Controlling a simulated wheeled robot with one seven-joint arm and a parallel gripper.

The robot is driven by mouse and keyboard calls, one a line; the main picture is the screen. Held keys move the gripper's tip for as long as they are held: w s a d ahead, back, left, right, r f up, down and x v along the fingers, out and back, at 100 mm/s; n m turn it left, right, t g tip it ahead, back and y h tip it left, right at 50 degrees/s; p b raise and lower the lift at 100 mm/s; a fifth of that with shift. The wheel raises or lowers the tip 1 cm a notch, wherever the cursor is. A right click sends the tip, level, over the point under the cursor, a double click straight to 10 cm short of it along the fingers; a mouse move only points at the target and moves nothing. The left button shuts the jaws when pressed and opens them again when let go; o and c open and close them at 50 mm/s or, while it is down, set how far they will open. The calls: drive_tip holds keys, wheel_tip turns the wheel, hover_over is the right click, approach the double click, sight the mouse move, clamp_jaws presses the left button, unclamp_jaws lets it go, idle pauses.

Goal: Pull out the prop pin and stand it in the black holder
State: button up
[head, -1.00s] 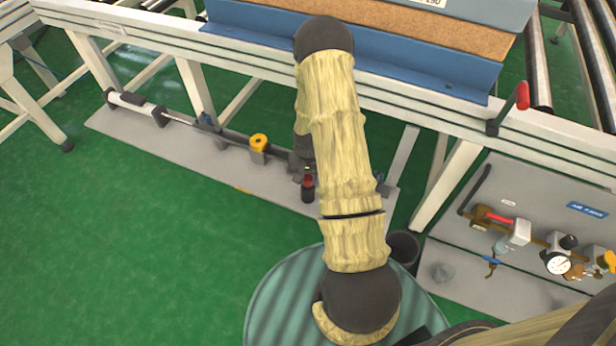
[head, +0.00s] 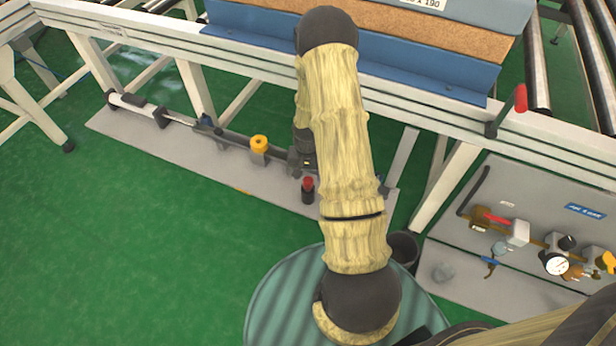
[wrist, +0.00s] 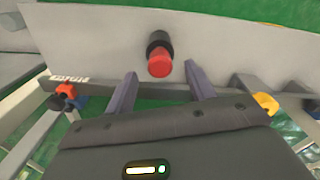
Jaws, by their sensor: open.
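The prop pin's red knob (wrist: 159,63) shows in the wrist view, with its lower part hidden. It sits in the black holder (wrist: 158,39), a short black cylinder on the grey plate. In the head view the red knob (head: 308,183) tops the black holder (head: 307,197), which stands upright near the plate's front edge. My gripper (wrist: 160,70) is open, its two fingers spread on either side of the knob in the wrist view and apart from it. In the head view my forearm hides most of the gripper.
The grey plate (head: 215,160) carries a long rod unit and a yellow knob (head: 259,143). The white frame beam (head: 440,115) runs above it, with a red-handled crank (head: 520,98). A valve panel (head: 515,205) lies at right. Green floor at left is clear.

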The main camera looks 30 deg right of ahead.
wheel_tip(320, 180, up, 14)
drive_tip(key=p, duration=0.3)
drive_tip(key=shift+f, duration=0.15)
idle(0.5)
drive_tip(key=s+a+r+n+t+p, duration=0.1)
drive_tip(key=s+a+r+n+t, duration=0.2)
drive_tip(key=s+a+r+n, duration=0.8)
wheel_tip(320, 180, up, 31)
drive_tip(key=s+a+m+p, duration=0.1)
drive_tip(key=m+p, duration=0.3)
drive_tip(key=p, duration=2.2)
drive_tip(key=shift+a+r, duration=0.2)
drive_tip(key=shift+a, duration=0.4)
drive_tip(key=shift+s+a, duration=0.15)
drive_tip(key=shift+s, duration=0.1)
